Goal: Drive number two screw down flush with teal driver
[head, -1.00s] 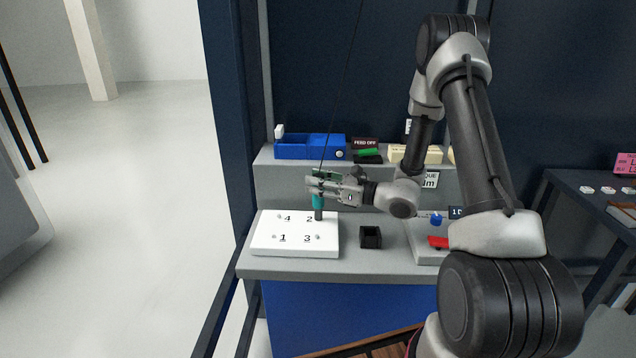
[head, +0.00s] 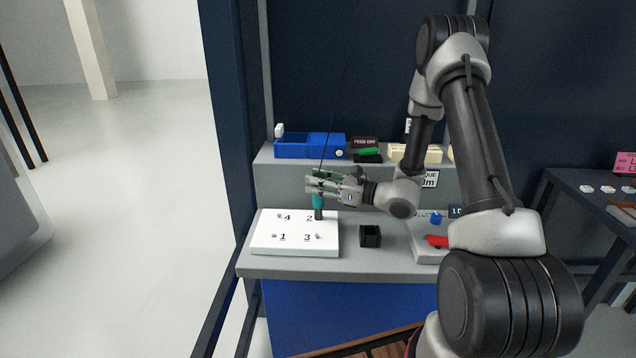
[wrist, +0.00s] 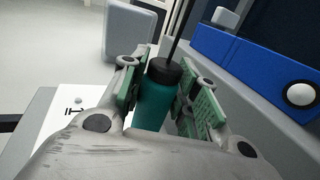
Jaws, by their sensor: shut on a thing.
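The teal driver (head: 318,201) stands upright over the white plate (head: 290,246), its dark lower end right beside the printed 2. My gripper (head: 318,184) is shut on the driver's upper part. In the wrist view the teal body (wrist: 153,105) with its black cap lies between the green-padded fingers (wrist: 158,100), and a thin dark cord rises from the cap. The number two screw is hidden under the driver's tip, so I cannot tell its height. Small screws show by the printed 4 (head: 279,216), 1 (head: 274,236) and 3 (head: 319,237).
A small black open box (head: 370,236) stands right of the plate. A grey unit with a red part (head: 437,241) is further right. The bench's front strip is clear.

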